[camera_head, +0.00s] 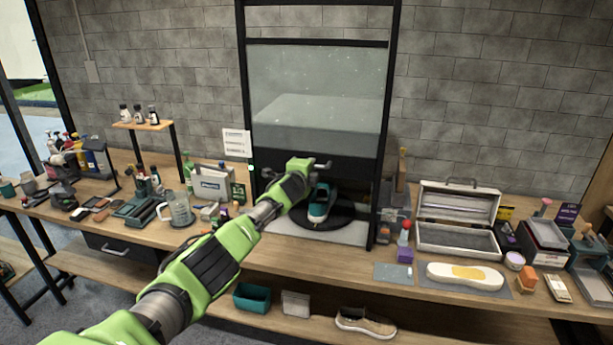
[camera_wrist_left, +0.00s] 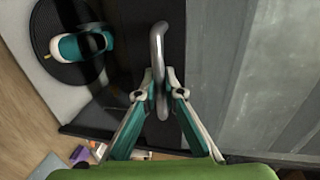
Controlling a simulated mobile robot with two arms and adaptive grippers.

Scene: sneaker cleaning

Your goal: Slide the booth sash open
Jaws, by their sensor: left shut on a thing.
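The booth sash (camera_head: 315,85) is a clear pane in a black frame, with a dark band along its bottom. Its bottom edge stands above the booth floor, leaving an opening below. A metal bar handle (camera_head: 323,165) sits on the dark band and also shows in the left wrist view (camera_wrist_left: 157,45). My left gripper (camera_head: 302,168) is at the handle; in the wrist view its fingers (camera_wrist_left: 159,92) are shut around the bar. A teal and white sneaker (camera_head: 319,203) rests on a round black turntable (camera_head: 345,213) inside the booth. My right gripper is not in view.
The wooden bench is crowded left of the booth with bottles, a clear jug (camera_head: 179,209) and a white box (camera_head: 211,185). To the right are an open case (camera_head: 457,240) and a white sole (camera_head: 465,276). A tan shoe (camera_head: 365,322) lies on the lower shelf.

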